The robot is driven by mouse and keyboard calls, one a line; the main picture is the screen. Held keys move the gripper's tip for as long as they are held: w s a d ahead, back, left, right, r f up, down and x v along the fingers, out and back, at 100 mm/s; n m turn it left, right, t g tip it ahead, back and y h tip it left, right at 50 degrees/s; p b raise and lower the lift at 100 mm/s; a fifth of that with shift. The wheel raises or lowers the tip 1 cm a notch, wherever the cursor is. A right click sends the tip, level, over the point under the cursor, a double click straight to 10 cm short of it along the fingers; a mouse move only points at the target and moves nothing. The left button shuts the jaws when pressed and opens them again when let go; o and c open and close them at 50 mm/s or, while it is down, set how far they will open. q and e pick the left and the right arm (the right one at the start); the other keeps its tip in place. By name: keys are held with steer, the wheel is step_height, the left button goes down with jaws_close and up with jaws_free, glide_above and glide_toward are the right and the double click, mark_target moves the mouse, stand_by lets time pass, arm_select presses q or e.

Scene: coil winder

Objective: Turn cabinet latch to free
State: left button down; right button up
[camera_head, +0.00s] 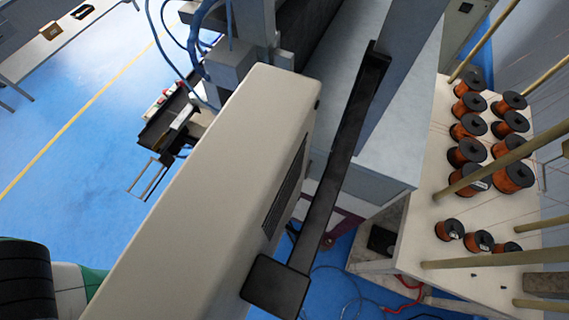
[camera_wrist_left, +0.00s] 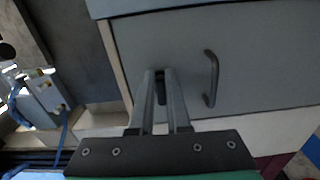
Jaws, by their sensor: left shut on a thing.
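In the left wrist view my left gripper (camera_wrist_left: 160,78) reaches up to the grey cabinet door (camera_wrist_left: 255,70). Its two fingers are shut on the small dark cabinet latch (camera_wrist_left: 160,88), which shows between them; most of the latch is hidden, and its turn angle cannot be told. A dark bar handle (camera_wrist_left: 211,78) stands on the door just right of the fingers, apart from them. In the head view neither gripper shows, and I cannot see the latch there. My right gripper is in neither view.
In the head view a long beige machine housing (camera_head: 215,170) crosses the middle, with a black bar (camera_head: 340,150) beside it. Copper wire spools (camera_head: 468,127) stand on a rack at right, among wooden rods. Blue floor at left is mostly clear.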

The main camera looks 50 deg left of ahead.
arm_select(q)
steer(key=shift+f, duration=0.35)
steer(key=m+p, duration=0.1)
steer(key=m, duration=0.4)
steer(key=d+f+m+p, duration=0.1)
steer(key=m, duration=0.5)
steer(key=m+p, duration=0.1)
steer(key=m, duration=0.5)
steer(key=shift+w+d+f, duration=0.15)
steer(key=shift+w+f, duration=0.05)
steer(key=shift+w, duration=0.05)
steer(key=shift+m, duration=0.3)
steer(key=c, duration=0.9)
jaws_free()
steer(key=shift+r, duration=0.1)
